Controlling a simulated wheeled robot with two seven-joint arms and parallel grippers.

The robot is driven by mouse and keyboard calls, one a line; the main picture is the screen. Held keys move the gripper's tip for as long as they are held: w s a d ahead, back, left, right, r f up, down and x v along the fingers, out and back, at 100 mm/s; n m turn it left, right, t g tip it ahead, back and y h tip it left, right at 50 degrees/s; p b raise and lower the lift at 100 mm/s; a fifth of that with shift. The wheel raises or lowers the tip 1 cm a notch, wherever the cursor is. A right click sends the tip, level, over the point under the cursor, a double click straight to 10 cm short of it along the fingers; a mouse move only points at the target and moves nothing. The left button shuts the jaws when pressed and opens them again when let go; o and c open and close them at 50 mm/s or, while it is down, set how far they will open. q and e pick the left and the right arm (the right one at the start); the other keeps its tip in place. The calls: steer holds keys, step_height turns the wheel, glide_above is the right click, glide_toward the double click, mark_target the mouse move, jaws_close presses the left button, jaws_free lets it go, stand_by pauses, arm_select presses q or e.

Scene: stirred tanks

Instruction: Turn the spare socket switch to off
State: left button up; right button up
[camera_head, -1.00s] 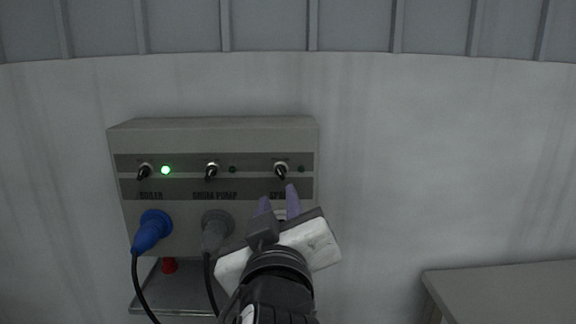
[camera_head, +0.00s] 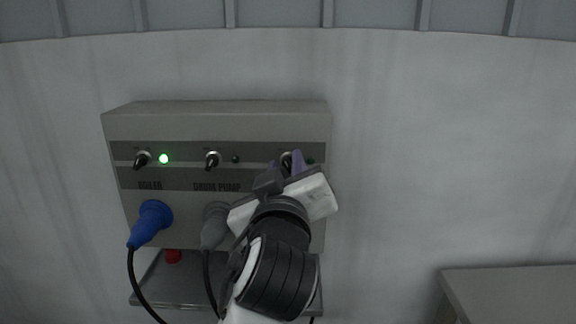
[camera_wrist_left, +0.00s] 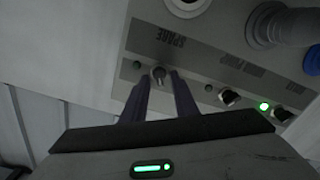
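The spare socket switch (camera_wrist_left: 158,73) is a small dark toggle with a metal collar, near the SPARE label (camera_wrist_left: 170,38) in the left wrist view. Its lamp (camera_wrist_left: 136,65) is dark. My left gripper (camera_wrist_left: 160,80) is at the panel with its two purple-grey fingers apart, one on each side of the switch. Contact with the lever cannot be told. In the head view the left gripper (camera_head: 287,160) covers most of the spare switch and its label. The lever's exact position is hard to see. My right gripper is in neither current view.
The grey panel box (camera_head: 215,108) also carries the boiler switch (camera_head: 142,160) with a lit green lamp (camera_head: 164,159), and the drum pump switch (camera_head: 212,160). A blue plug (camera_head: 150,222) and a grey plug (camera_head: 215,225) with cables hang below. A table (camera_head: 515,290) stands at right.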

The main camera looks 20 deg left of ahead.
arm_select(q)
steer(key=shift+c, duration=0.6)
jaws_close()
steer(key=shift+f+n+b, duration=0.15)
steer(key=shift+n+b, duration=0.25)
steer(key=shift+b, duration=0.05)
steer(key=shift+o, duration=0.6)
jaws_free()
steer(key=shift+s, duration=0.1)
